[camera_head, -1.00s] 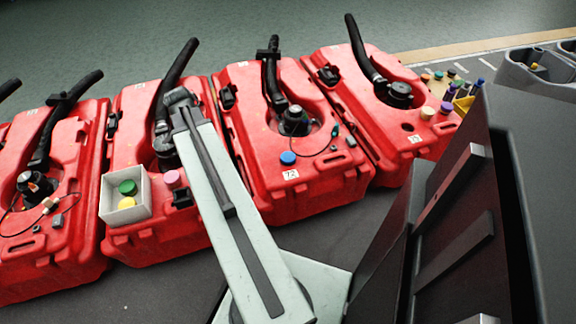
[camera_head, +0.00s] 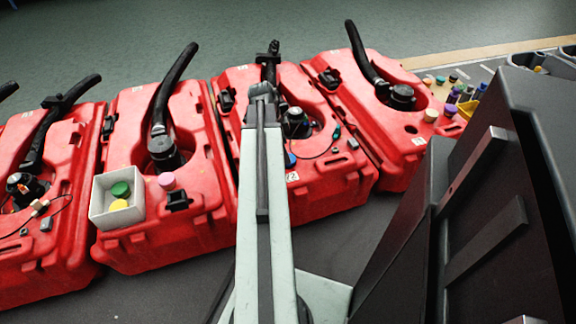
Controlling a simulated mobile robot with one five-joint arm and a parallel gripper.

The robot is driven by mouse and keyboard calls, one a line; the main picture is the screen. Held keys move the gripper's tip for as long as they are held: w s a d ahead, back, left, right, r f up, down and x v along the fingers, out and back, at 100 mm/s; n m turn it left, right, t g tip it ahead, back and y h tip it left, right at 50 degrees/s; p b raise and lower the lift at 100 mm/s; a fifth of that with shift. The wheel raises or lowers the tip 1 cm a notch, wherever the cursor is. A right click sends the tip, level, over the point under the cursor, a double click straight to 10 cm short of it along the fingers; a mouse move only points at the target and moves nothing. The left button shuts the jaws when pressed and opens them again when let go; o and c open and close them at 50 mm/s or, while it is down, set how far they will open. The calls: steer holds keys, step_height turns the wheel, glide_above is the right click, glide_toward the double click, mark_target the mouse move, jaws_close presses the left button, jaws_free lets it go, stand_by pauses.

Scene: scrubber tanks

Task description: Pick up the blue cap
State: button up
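The blue cap (camera_head: 289,159) lies on top of the third red tank from the left (camera_head: 330,176). It is mostly hidden behind my arm, with only a blue sliver showing at the arm's right edge. My gripper (camera_head: 262,92) is at the far end of my arm, over the same tank and beyond the cap in the picture. Its fingers are too small and dark to tell whether they are open or shut. I cannot tell its height above the tank.
A white box (camera_head: 118,201) with a green cap (camera_head: 121,189) and a yellow cap (camera_head: 118,205) stands on the tank to the left. A pink cap (camera_head: 167,181) sits beside it. Black hoses (camera_head: 172,95) rise from the tanks. Several caps and bottles stand at the right.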

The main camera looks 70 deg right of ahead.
steer(key=b+x, duration=0.4)
steer(key=x, duration=0.1)
steer(key=shift+w, duration=0.1)
steer(key=shift+a+r, duration=0.1)
steer(key=shift+r, duration=0.05)
steer(key=c, duration=1.7)
step_height(320, 180, up, 10)
steer(key=p, duration=1)
steer(key=shift+r, duration=0.1)
steer(key=shift+r+p, duration=1.05)
steer(key=shift+p, duration=0.2)
steer(key=shift+r+p, duration=2.4)
steer(key=shift+p, duration=0.05)
